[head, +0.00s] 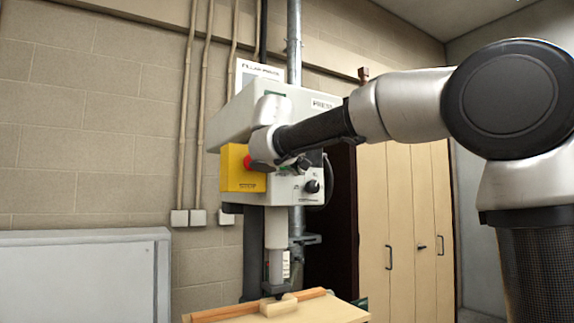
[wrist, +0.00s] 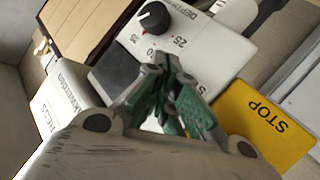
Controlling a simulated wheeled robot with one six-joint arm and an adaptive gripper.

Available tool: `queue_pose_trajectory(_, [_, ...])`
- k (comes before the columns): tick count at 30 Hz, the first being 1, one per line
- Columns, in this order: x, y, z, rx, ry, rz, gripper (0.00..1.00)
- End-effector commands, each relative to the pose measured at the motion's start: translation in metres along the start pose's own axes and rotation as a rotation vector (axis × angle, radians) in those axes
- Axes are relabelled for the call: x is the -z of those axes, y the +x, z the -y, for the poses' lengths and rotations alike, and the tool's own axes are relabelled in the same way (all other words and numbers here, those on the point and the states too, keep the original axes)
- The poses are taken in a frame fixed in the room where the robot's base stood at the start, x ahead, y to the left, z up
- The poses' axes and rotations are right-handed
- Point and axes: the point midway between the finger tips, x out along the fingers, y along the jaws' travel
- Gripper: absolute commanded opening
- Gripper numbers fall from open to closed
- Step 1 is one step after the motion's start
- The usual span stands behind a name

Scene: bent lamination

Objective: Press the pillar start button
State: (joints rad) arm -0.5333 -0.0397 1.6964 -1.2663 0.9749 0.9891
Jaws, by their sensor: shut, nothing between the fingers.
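The pillar press (head: 310,103) stands against the wall, with a pale control panel (head: 313,196) on its front. My gripper (wrist: 163,70) is shut and empty, its green and dark fingertips in front of this panel, close to the dial markings. Whether they touch the panel I cannot tell. In the head view my wrist covers most of the gripper. I cannot make out the start button; my gripper may hide it. The yellow STOP box (head: 240,168) is left of my wrist, its red button partly covered; it also shows at the right of the wrist view (wrist: 265,122).
A black depth dial (head: 312,186) sits on the panel; it also shows in the wrist view (wrist: 153,16). Below the press, a wooden board (head: 330,310) carries a wooden strip and block. A grey cabinet (head: 80,280) stands left and tan lockers (head: 400,215) right.

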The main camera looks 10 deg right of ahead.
Motion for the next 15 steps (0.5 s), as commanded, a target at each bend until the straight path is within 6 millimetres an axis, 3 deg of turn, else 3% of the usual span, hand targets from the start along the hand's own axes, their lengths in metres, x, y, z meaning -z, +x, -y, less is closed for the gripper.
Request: queue_pose_trajectory(15, [0.0044, 0.0055, 0.004, 0.0, 0.0, 0.0, 0.0])
